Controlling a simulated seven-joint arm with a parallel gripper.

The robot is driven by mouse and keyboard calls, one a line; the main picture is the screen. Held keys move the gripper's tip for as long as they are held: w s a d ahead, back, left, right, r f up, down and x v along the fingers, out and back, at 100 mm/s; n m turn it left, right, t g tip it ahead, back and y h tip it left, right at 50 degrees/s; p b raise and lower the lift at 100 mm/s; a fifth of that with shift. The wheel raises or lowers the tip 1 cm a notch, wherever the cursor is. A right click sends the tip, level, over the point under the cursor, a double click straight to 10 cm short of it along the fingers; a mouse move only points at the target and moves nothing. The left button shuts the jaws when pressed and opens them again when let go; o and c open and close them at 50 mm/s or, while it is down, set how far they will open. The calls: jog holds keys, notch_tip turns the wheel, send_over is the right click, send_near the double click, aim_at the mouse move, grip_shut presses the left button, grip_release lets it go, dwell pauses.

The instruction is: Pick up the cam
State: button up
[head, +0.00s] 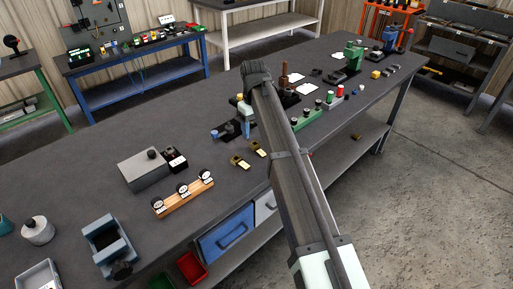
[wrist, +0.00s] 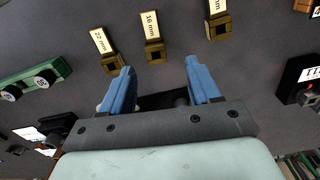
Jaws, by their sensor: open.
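Several brass pieces, each with a square hole and a white size label, lie on the dark bench top; they look like cams. In the wrist view one reads 22 mm (wrist: 110,62), one reads 16 mm (wrist: 154,54), and a third (wrist: 219,30) has its label cut off by the frame. Two brass pieces show in the head view, a nearer one (head: 240,162) and a farther one (head: 258,150). My gripper (wrist: 163,82) is open, with blue fingers apart and nothing held. In the head view it (head: 246,131) hangs just beyond the brass pieces. A dark object shows partly between the fingers.
A wooden block with white dials (head: 184,197), a grey box (head: 144,170) and a blue-grey fixture (head: 108,246) stand on the near bench. A green rail (wrist: 40,80) and a black box (wrist: 302,78) flank my gripper. Open bench surrounds the brass pieces.

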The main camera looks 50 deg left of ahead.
aim_at(257, 145)
jog(key=shift+w+d+f, duration=0.1)
jog(key=shift+w+f, duration=0.1)
jog(key=shift+f, duration=1.5)
jog(key=shift+w+d+f, duration=0.1)
jog(key=shift+w+f, duration=0.05)
jog(key=shift+f, duration=1.5)
grip_shut()
